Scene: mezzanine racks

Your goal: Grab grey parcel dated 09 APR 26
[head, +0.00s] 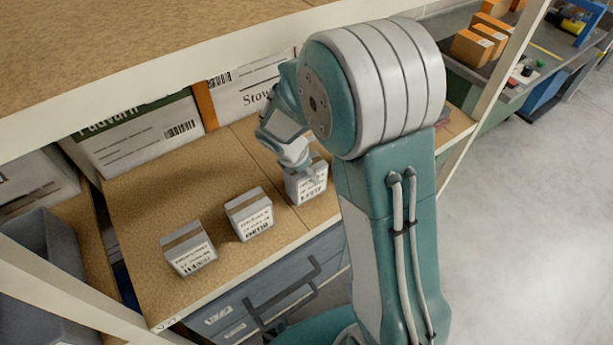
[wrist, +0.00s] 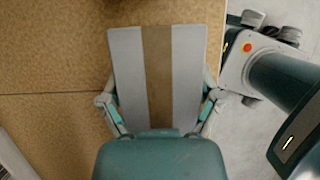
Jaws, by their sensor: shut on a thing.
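Three small grey parcels with brown tape and white labels stand in a row on the wooden shelf. The left parcel (head: 188,249) and the middle parcel (head: 249,214) stand free. My gripper (head: 296,166) is shut on the right parcel (head: 306,186), coming down on it from above. In the wrist view the held grey parcel (wrist: 126,70) fills the space between the two fingers (wrist: 158,105), its tape stripe running lengthwise. The dates on the labels are too small to read. I cannot tell whether the held parcel still touches the shelf.
Large white cartons (head: 140,135) stand at the back of the shelf (head: 150,200). An upper shelf board (head: 150,40) hangs overhead. A blue-grey drawer unit (head: 250,300) is below the front edge. A rack upright (head: 500,85) stands right, with open floor (head: 530,200) beyond.

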